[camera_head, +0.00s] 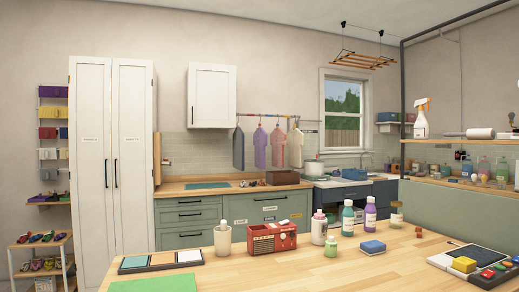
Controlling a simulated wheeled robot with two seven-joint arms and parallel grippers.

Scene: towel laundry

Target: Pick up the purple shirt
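The purple shirt (260,147) hangs from a rail (266,115) on the far wall, above the wooden counter. A dark grey shirt (238,147) hangs to its left. A pink shirt (278,147) and a cream shirt (295,145) hang to its right. The purple shirt hangs upright and apart from me, across the room. Neither of my grippers shows in the head view.
A wooden table (300,272) stands close in front, with a red radio (271,238), several bottles and a blue sponge-like block (372,247) on it. A tall white cabinet (112,165) stands left. Green drawers (188,215) are below the counter. A shelf rack (455,135) stands right.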

